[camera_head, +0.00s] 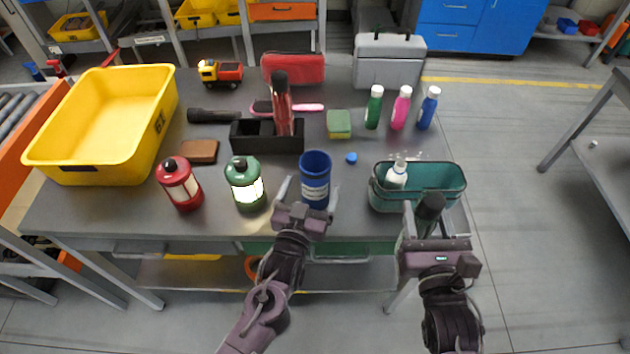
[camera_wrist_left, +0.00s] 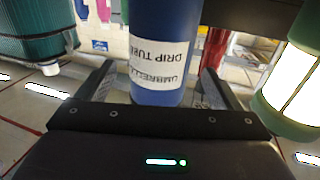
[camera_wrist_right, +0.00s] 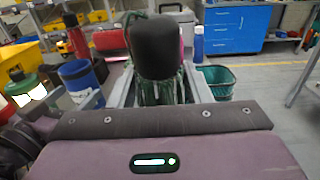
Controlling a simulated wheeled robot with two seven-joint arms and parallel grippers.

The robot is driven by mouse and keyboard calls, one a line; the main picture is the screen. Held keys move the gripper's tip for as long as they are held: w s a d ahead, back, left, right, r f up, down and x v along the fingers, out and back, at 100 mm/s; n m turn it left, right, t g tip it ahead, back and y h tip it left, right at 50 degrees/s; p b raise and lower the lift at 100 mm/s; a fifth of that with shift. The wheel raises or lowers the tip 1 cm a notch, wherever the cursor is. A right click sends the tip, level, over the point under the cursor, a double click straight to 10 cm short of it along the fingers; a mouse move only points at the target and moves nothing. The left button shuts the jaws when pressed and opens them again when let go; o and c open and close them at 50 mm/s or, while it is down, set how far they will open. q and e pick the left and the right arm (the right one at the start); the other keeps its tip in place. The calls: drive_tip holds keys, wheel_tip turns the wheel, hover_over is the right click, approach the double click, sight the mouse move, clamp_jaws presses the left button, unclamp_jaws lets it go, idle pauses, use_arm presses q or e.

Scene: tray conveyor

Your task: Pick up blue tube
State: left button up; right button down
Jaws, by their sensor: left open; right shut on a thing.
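The blue tube (camera_head: 316,170) stands upright near the table's front edge, open at the top with a white label band. In the left wrist view the tube (camera_wrist_left: 160,30) shows the upside-down words "umbrella drip tube". My left gripper (camera_head: 307,194) is open, with one finger on each side of the tube's near part. I cannot tell whether either finger touches it.
The teal basket (camera_head: 443,202) holds a white pump bottle (camera_head: 397,175). A green lantern (camera_head: 246,185) and red lantern (camera_head: 179,184) stand left of the tube. A black box (camera_head: 262,143) with an umbrella is behind it.

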sight(318, 168)
use_arm(q)
drive_tip(key=p+x, duration=0.1)
drive_tip(key=x, duration=0.3)
drive_tip(key=shift+r, duration=0.1)
drive_tip(key=shift+c, duration=0.8)
drive_tip(key=c, duration=0.9)
